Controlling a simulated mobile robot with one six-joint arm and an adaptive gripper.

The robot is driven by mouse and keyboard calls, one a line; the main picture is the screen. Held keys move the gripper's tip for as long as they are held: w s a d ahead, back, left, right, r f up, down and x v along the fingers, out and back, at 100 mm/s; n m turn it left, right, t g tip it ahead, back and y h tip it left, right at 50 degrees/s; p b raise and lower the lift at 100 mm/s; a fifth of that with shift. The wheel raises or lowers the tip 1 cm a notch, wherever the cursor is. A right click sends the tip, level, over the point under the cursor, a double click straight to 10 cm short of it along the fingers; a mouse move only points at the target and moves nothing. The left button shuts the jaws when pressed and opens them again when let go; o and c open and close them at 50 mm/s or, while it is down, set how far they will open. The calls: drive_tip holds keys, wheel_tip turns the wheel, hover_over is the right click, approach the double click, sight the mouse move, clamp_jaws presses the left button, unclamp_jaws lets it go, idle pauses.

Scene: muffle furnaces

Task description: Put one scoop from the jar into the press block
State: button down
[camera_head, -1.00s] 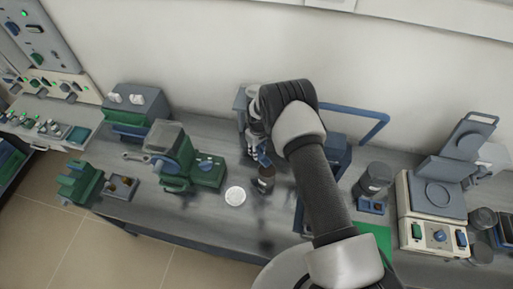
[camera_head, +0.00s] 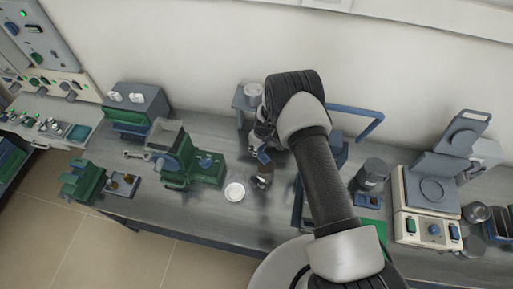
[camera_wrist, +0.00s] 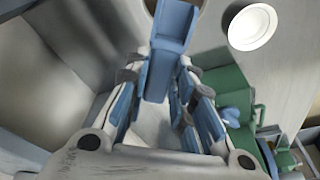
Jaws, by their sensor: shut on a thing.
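My gripper (camera_wrist: 160,84) is shut on a blue scoop (camera_wrist: 172,28), which sticks out beyond the fingertips in the wrist view. In the head view my gripper (camera_head: 262,138) is partly hidden by my arm, and the scoop (camera_head: 263,156) shows just above a small dark jar (camera_head: 262,179) on the bench. I cannot tell whether the scoop touches the jar or holds anything. A green machine with a grey top (camera_head: 190,168) stands left of the jar, and a smaller green block (camera_head: 82,181) is at the bench's left front. I cannot tell which is the press block.
A round white dish (camera_head: 234,192) lies left of the jar; it also shows in the wrist view (camera_wrist: 252,27). A grey stand (camera_head: 240,100) is behind my gripper. A blue rail (camera_head: 365,120), a dark jar (camera_head: 371,174) and a balance (camera_head: 430,225) are right of my arm.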

drive_tip(key=b, duration=0.3)
drive_tip(key=shift+w+b, duration=0.1)
drive_tip(key=shift+b, duration=0.3)
drive_tip(key=shift+s+d+r+t+y+b, duration=0.1)
drive_tip(key=shift+s+d+t+y+b, duration=0.25)
drive_tip(key=shift+b, duration=2.35)
drive_tip(key=shift+w+r+t+y+b, duration=0.15)
drive_tip(key=shift+t+y+b, duration=0.15)
drive_tip(key=shift+b, duration=3.25)
drive_tip(key=shift+s+t+b, duration=0.25)
drive_tip(key=shift+t+b, duration=0.1)
drive_tip(key=shift+b, duration=1.7)
drive_tip(key=shift+s+d+r+t+y+b, duration=0.2)
drive_tip(key=shift+t+y+b, duration=0.3)
drive_tip(key=shift+b, duration=3.05)
drive_tip(key=shift+s+d+r+t+y+b, duration=0.2)
drive_tip(key=shift+t+y+b, duration=0.3)
drive_tip(key=shift+b, duration=3.05)
